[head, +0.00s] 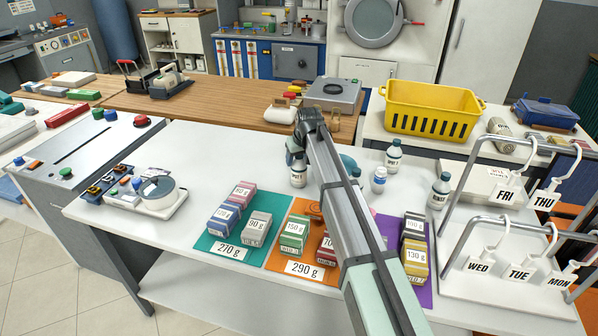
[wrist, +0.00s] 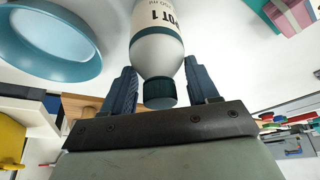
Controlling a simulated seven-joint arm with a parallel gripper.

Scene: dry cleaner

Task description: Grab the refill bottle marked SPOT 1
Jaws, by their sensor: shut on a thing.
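The white refill bottle (wrist: 157,40) with a dark teal cap shows in the wrist view, its label reading "POT 1" with the first letter cut off. My gripper (wrist: 155,85) is shut on it, one finger on each side near the cap and shoulder. In the head view, my gripper (head: 296,150) reaches down over this bottle (head: 298,178) on the white table, left of my arm. Whether its base touches the table is unclear.
A teal bowl (wrist: 50,40) is close beside the bottle. Other bottles (head: 394,156) (head: 379,180) (head: 439,191) stand right of my arm. Weight boxes sit on teal (head: 216,248), orange and purple mats in front. A yellow basket (head: 430,105) and hanger rack (head: 480,220) are at right.

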